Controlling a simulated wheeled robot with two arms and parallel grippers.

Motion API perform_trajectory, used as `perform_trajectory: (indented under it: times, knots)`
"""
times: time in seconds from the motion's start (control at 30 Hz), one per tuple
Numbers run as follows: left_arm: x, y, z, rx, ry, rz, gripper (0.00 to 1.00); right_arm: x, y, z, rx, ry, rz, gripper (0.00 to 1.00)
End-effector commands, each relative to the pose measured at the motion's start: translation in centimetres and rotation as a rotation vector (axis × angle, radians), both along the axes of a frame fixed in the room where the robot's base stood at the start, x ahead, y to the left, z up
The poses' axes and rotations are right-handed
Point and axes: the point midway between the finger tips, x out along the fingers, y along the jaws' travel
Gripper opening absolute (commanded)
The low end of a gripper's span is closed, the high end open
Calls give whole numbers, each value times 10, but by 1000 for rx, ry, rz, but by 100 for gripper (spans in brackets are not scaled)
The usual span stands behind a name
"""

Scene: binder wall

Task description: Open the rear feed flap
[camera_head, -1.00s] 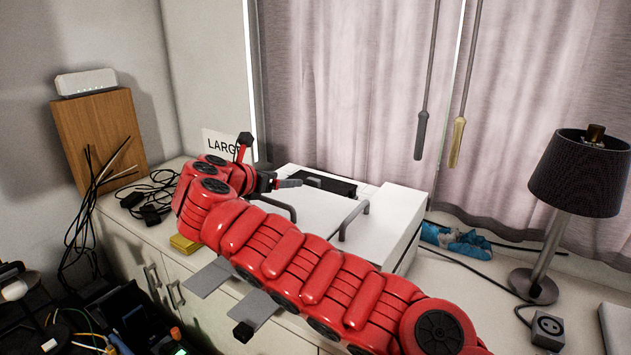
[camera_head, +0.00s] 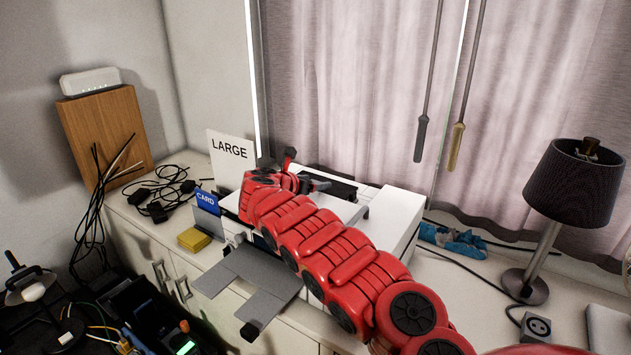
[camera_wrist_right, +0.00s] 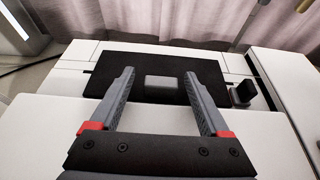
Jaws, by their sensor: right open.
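The white printer (camera_head: 400,218) stands on the counter below the curtain. A dark panel, seemingly the rear feed flap (camera_head: 341,190), lies in its top near the back; the wrist view also shows the panel (camera_wrist_right: 155,62) lying flat, with a small grey tab (camera_wrist_right: 160,90). My right gripper (camera_head: 316,184) is over the printer's top. In the right wrist view its two fingers (camera_wrist_right: 160,76) are open and empty, one on each side of the tab. I cannot tell whether they touch the panel. The red arm hides part of the printer. My left gripper is out of view.
A grey output tray (camera_head: 255,278) sticks out in front. A LARGE sign (camera_head: 230,155), a blue CARD sign (camera_head: 207,202) and a yellow block (camera_head: 194,240) stand left. A lamp (camera_head: 570,190) and blue cloth (camera_head: 452,240) are right. A small dark block (camera_wrist_right: 242,92) sits beside the panel.

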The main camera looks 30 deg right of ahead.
Motion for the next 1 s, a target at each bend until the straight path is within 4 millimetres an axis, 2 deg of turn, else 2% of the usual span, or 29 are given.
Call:
perform_trajectory:
  times: [0.43,0.87,1.0]
  knots:
    - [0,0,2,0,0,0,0,1,-8,-3,-5,2,-3,78]
    - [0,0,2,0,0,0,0,1,-8,-3,-4,2,-4,1]
    - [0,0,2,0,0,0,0,1,-8,-3,-4,2,-4,0]
